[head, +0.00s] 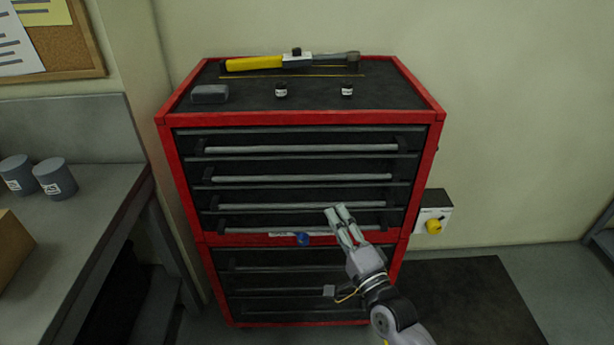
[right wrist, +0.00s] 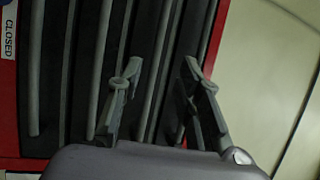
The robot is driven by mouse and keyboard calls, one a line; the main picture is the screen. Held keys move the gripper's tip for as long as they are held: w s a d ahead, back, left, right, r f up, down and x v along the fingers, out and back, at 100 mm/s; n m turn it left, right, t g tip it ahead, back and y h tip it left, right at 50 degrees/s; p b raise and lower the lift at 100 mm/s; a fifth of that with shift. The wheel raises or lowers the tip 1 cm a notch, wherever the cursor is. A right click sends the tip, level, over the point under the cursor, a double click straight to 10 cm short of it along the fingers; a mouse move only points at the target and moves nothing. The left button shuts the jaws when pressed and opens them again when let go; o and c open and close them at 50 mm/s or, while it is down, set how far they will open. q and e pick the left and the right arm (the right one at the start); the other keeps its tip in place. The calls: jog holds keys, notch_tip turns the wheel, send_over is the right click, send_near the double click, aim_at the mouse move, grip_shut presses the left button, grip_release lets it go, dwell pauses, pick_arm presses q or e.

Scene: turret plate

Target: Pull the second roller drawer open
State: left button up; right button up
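A red tool cabinet (head: 177,180) with dark drawer fronts stands ahead in the head view. Its lower roller part has several bar handles; the second roller drawer (head: 262,291) sits mid-height there, its right part hidden behind my arm. The drawers all look shut. My right gripper (head: 336,212) is in front of the lowest upper drawers, above the second roller drawer. In the right wrist view my right gripper (right wrist: 156,80) is open, with bar handles visible between and beyond its fingers; contact cannot be told. My left gripper is out of view.
A blue knob (head: 303,239) sits on the red band between the two parts. A torque wrench (head: 290,62) and small items lie on the cabinet top. A workbench (head: 90,205) stands at left, a yellow-knobbed box (head: 434,226) at right. A dark mat (head: 480,300) covers the right floor.

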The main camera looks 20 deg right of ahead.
aim_at(312, 180)
jog(key=p+x, duration=0.2)
jog(key=x, duration=1.2)
jog(key=shift+w+a, duration=0.15)
jog(key=shift+w, duration=0.05)
grip_shut()
